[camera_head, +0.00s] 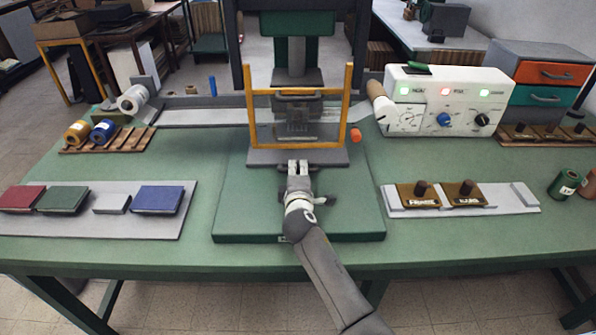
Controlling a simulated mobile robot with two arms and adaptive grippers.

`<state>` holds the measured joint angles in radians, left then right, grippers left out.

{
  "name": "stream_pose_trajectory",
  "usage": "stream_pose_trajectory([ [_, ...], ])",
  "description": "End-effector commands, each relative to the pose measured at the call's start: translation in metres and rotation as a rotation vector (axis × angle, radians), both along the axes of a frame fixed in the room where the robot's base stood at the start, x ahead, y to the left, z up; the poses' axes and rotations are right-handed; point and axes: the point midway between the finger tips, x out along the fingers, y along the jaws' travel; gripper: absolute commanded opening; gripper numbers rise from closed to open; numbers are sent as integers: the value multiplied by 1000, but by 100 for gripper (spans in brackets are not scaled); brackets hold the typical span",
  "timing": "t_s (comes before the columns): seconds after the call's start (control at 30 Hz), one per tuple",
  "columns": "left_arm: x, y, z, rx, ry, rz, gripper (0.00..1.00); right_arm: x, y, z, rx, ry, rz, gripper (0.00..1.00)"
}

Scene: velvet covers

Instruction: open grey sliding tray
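The grey sliding tray (262,158) is a flat grey plate at the foot of the press in the middle of the table, under a yellow frame (347,108). Its front edge juts out a little over the green base board (235,215). My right gripper (298,166) is at the middle of the tray's front edge, its fingers pointing away toward the press. It overlaps the edge in this view. The fingertips are small, and I cannot tell whether they are open or closed on the tray. My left gripper is not in view.
A grey strip with red, green and blue covers (158,199) lies at left. Brass stamps (463,194) sit on a grey strip at right. A white control box (440,100) with lit lamps stands behind. An orange knob (355,135) is beside the frame. The front green board is mostly clear.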

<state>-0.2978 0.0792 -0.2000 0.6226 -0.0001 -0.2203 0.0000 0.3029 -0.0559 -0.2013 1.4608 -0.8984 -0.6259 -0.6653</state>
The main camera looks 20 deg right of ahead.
Motion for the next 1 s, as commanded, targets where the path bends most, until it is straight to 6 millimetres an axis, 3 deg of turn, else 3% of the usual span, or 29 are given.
stream_pose_trajectory([
  [0.37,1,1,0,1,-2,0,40,5,-2,-1,1,0,0,23],
  [0.57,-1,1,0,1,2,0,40,5,-2,-1,0,0,0,0],
  [1.0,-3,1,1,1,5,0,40,2,-1,-1,1,2,0,0],
])
